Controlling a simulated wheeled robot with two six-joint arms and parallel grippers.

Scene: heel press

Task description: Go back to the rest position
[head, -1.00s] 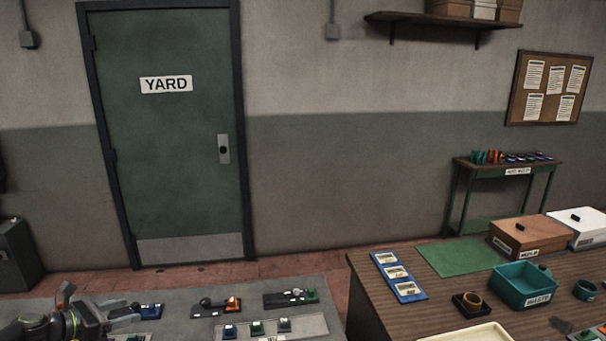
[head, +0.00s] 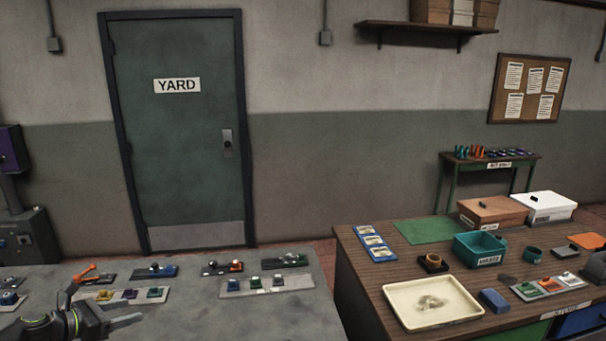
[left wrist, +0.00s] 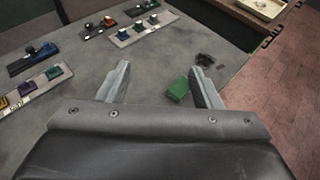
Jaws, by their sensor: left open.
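My left gripper (head: 128,318) is at the lower left in the head view, above the grey table (head: 200,315). In the left wrist view its two fingers (left wrist: 160,85) are spread apart with nothing held between them. A green block (left wrist: 178,90) lies on the grey table, seen beside the right finger in that view. Small dark bits (left wrist: 205,60) lie on the table beyond it. My right gripper is not in view.
Stations with coloured blocks (head: 266,285) line the back of the grey table. To the right, a wooden table (head: 360,290) holds a cream tray (head: 400,321), a teal bin (head: 468,251) and boxes. A gap of red floor separates the tables. A door (head: 180,150) stands behind.

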